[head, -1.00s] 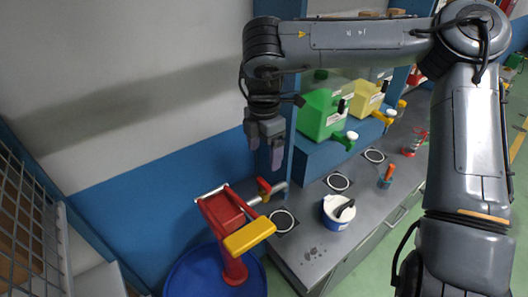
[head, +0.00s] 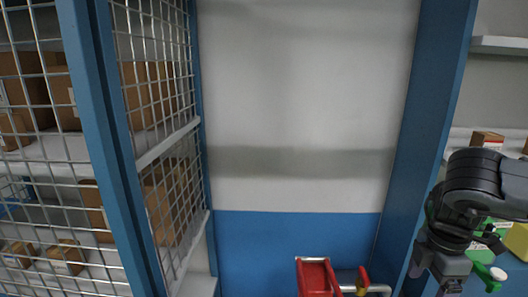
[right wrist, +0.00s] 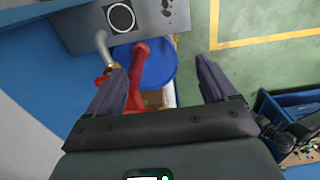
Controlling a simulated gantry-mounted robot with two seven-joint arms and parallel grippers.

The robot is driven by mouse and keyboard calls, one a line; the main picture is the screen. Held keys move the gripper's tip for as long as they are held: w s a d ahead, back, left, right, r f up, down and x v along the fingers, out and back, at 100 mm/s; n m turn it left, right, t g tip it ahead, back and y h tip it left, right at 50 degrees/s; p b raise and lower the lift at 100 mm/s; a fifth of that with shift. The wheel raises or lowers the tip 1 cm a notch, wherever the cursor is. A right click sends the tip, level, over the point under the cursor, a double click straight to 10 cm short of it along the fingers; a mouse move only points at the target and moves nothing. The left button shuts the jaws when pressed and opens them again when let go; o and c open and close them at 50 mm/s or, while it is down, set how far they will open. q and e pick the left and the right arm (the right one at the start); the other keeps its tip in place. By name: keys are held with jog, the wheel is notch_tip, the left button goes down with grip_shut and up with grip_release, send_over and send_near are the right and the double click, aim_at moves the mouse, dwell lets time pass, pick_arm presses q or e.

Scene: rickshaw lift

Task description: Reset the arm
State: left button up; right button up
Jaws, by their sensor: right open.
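My right gripper (right wrist: 160,76) is open and empty in the right wrist view, its two fingers spread wide. In the head view its wrist and upper part show at the lower right edge, pointing down, with the fingertips near or below the frame's bottom. Below the fingers in the right wrist view is a red hand pump (right wrist: 136,88) on a blue drum (right wrist: 160,66), apart from the fingers as far as I can tell. The red pump (head: 316,277) also shows at the bottom of the head view. My left gripper is not in view.
A wire mesh cage (head: 160,90) with cardboard boxes stands at the left. A blue post (head: 433,120) rises left of my right arm. Green and yellow canisters (head: 516,241) are partly hidden behind the arm. A grey counter (right wrist: 85,32) borders the drum.

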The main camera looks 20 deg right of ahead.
jog(key=s+a+f+y, duration=0.3)
jog(key=f, duration=0.5)
jog(key=s+a+f+m+g+y, duration=0.1)
jog(key=s+a+f+y, duration=0.2)
jog(key=f, duration=0.5)
jog(key=s+a+f+y, duration=0.2)
jog(key=a+f+y, duration=0.15)
jog(key=f, duration=0.45)
jog(key=w+a+f+m+t, duration=0.1)
jog(key=a+f+m+t, duration=0.3)
jog(key=a, duration=0.6)
jog(key=w+a+f+m+t, duration=0.1)
jog(key=w+a+f+t, duration=0.15)
jog(key=a+t, duration=0.6)
jog(key=s+d+f+m+g+h, duration=0.2)
jog(key=s+d+m+g+h, duration=0.25)
jog(key=s+g+h, duration=0.35)
pick_arm(q)
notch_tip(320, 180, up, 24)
jog(key=p, duration=2.3)
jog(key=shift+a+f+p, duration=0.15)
jog(key=shift+p, duration=0.15)
pick_arm(e)
notch_tip(320, 180, up, 23)
jog(key=h, duration=0.1)
jog(key=shift+w+a+r, duration=0.15)
jog(key=shift+w, duration=0.3)
